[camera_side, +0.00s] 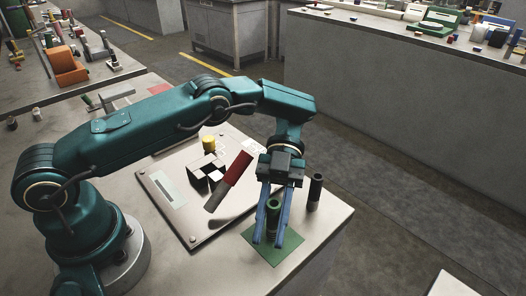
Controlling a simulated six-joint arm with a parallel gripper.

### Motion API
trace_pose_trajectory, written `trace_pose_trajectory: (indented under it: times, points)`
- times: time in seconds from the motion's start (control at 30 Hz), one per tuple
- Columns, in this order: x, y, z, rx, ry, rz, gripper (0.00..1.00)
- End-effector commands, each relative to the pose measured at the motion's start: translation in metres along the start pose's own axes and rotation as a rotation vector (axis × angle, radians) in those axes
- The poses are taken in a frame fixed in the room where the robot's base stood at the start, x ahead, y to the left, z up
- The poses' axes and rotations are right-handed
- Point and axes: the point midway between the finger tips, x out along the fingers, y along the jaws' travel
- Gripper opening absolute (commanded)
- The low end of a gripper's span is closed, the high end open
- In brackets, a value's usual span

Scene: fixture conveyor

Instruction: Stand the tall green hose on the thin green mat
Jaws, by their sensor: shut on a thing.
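The tall green hose (273,214) is upright between the two blue fingers of my gripper (268,240). My gripper points down and is shut on the hose. The thin green mat (275,256) lies flat near the table's front right corner, directly under the gripper and hose. The fingers partly hide the hose. I cannot tell whether its lower end touches the mat.
A dark upright cylinder (314,192) stands just right of the gripper. The table edge is close on the right.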

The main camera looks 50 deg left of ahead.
Motion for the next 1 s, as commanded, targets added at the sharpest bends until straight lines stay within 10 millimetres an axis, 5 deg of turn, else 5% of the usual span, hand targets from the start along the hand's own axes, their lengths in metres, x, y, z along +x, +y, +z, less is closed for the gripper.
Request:
trace_pose_trajectory:
  times: [0.63, 0.67, 0.73, 1.0]
  points:
    - [0.0035, -0.0001, 0.0088, 0.0, 0.0, 0.0, 0.0]
    - [0.0034, -0.0001, 0.0086, 0.001, -0.001, 0.0, 0.4]
    - [0.0033, -0.0001, 0.0085, 0.001, -0.001, 0.0, 0.63]
    - [0.0033, -0.0001, 0.0084, 0.0, -0.001, 0.0, 0.63]
